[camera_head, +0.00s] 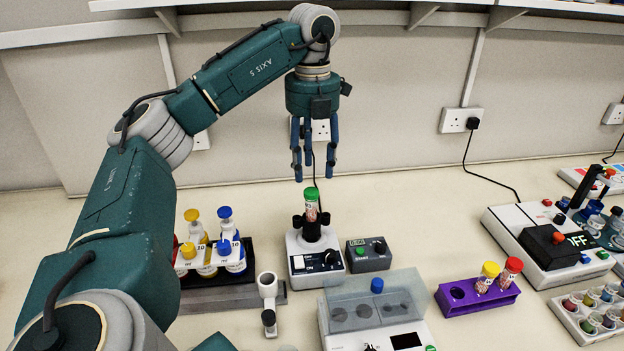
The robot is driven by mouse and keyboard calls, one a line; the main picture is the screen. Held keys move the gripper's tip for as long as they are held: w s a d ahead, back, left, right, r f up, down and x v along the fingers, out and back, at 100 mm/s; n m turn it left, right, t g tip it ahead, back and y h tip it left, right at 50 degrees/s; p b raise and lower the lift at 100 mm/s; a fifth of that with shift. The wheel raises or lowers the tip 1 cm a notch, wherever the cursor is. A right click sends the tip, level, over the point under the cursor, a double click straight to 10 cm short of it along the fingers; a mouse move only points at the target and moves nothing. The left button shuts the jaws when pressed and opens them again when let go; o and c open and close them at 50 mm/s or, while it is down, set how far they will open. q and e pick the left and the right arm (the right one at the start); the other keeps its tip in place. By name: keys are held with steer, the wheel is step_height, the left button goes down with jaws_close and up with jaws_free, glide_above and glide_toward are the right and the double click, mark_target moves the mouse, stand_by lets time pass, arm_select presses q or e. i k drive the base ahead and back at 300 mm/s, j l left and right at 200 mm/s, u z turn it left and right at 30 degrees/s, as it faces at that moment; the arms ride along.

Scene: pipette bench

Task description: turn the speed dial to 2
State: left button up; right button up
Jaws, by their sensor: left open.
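My left gripper (313,172) hangs in the air with its fingers pointing down. It is open and empty, above and a little behind a tube with a green cap (312,197). That tube stands upright in the black top of a small white mixer (303,265). The mixer's front has a black dial (331,258) and a switch marked ON. The dial's setting is too small to read. A grey box (369,257) just right of the mixer also has a dark knob (379,246), a green button and a small display. My right gripper is not in view.
A rack of yellow- and blue-capped bottles (205,262) stands left. A lidded clear-topped device (372,312) is in front. A purple rack (476,295) holds capped tubes at right, with a white device (548,245) beyond. The bench behind the mixer is mostly clear.

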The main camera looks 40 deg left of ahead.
mark_target(330, 256)
steer(key=k+l, duration=0.55)
steer(key=l, duration=0.15)
steer(key=k+l, duration=0.6)
steer(key=l, duration=0.15)
